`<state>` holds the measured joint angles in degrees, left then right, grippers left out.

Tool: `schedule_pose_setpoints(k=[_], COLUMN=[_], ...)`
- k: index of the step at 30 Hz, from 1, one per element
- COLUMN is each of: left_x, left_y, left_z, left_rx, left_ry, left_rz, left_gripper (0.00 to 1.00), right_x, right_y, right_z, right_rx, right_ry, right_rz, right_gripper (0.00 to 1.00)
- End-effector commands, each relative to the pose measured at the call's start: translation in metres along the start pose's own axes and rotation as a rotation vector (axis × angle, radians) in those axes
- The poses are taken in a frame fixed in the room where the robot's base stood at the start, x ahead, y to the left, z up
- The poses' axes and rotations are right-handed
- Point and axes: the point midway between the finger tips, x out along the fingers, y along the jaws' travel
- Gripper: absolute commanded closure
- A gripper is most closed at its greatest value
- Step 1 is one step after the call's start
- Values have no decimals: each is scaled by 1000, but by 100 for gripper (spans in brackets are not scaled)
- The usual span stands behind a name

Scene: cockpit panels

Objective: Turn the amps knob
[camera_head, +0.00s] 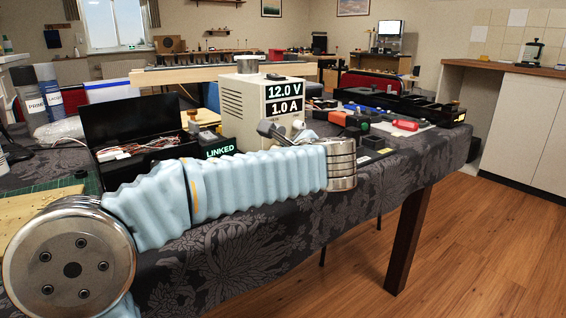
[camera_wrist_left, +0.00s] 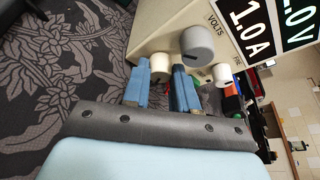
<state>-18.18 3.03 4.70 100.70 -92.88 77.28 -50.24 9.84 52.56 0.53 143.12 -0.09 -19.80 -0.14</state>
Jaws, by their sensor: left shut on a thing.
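The power supply (camera_head: 236,108) is a cream box on the cloth-covered table, with displays reading 12.0 V and 1.0 A. In the left wrist view its panel (camera_wrist_left: 160,22) carries a large grey knob (camera_wrist_left: 198,45) beside the word VOLTS, a small cream knob (camera_wrist_left: 221,73) by a partly hidden label, and another cream knob, taken as the amps knob (camera_wrist_left: 160,64); its label is not visible. My left gripper (camera_wrist_left: 161,82) has its blue fingers on either side of this amps knob, shut on it. In the head view my left arm hides the lower panel. My right gripper is not in view.
An open black case (camera_head: 130,125) with wires and a green LINKED sign (camera_head: 219,148) stand left of the supply. Tools, including a red-handled one (camera_head: 405,125), and a black tray (camera_head: 425,108) lie to its right. Open floor lies beyond the table's right edge.

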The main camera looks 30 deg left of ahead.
Motion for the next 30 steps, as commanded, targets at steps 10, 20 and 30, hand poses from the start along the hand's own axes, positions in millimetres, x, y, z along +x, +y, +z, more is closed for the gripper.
schedule_pose_setpoints(k=[10,20,30], left_x=[0,0,0], left_y=[1,1,1], left_z=[-1,-1,0], left_rx=[-79,-84,-84], left_ry=[-2,-2,-3], left_rz=[-32,-33,-33], left_gripper=[100,100,47], right_x=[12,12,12], right_y=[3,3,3], right_z=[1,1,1], right_rx=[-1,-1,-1], right_ry=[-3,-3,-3], right_rz=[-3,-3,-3], right_gripper=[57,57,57])
